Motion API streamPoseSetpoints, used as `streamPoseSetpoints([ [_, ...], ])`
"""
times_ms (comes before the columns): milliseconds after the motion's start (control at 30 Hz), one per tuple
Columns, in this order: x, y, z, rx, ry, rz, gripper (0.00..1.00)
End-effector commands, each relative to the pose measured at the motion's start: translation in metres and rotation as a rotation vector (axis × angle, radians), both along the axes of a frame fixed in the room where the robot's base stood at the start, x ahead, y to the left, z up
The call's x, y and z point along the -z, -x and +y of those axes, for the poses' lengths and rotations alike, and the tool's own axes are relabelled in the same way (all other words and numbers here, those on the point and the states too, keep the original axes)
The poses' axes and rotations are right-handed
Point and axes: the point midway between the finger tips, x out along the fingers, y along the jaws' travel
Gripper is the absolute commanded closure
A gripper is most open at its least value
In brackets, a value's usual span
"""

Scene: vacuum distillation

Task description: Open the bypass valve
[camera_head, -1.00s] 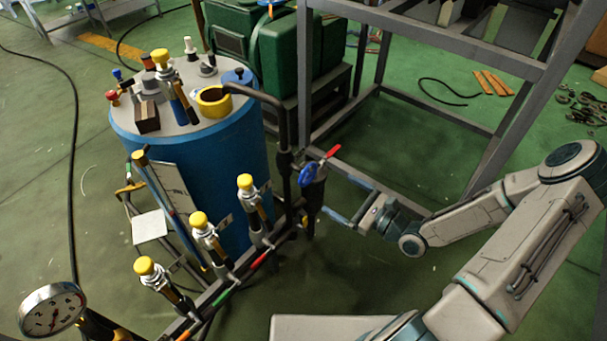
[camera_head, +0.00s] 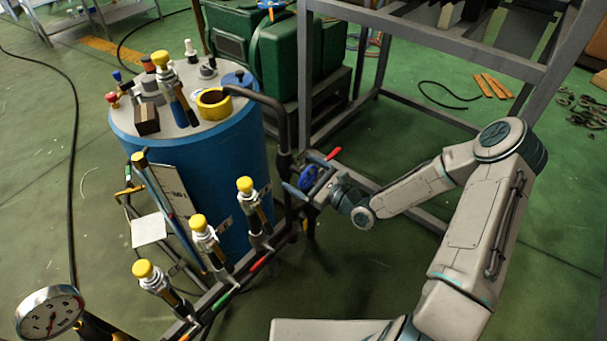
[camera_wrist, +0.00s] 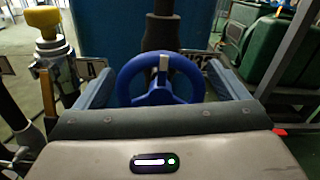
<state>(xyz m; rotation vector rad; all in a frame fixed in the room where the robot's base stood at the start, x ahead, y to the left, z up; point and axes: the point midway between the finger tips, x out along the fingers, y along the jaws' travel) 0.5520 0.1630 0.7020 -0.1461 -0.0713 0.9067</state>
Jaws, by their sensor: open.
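A valve with a blue handwheel (camera_head: 312,176) stands on the dark pipework to the right of the blue tank. In the wrist view the blue handwheel (camera_wrist: 131,78) is centred, with a pale mark at the top of its rim. No readable label shows that it is the bypass valve. My gripper (camera_head: 304,184) is open at the wheel. In the wrist view one finger is on each side of the wheel, with a visible gap to the rim. Whether the fingertips reach past the wheel is hard to tell.
A red lever (camera_head: 333,154) sits just behind the wheel. The blue tank (camera_head: 190,165) is to its left. Several yellow-capped valves, one nearest the wheel (camera_head: 245,185), line the manifold. A pressure gauge (camera_head: 49,312) is at lower left. A grey metal frame (camera_head: 306,75) stands behind.

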Motion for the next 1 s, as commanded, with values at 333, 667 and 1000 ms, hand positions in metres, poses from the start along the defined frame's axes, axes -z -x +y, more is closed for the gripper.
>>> streamPoseSetpoints([
  [333,0.0000,-0.0013,0.0014,0.001,0.000,0.000,0.20],
  [667,0.0001,-0.0012,0.0013,0.000,0.004,-0.005,0.51],
  [1000,0.0007,-0.0010,0.0014,0.000,0.085,-0.110,0.51],
])
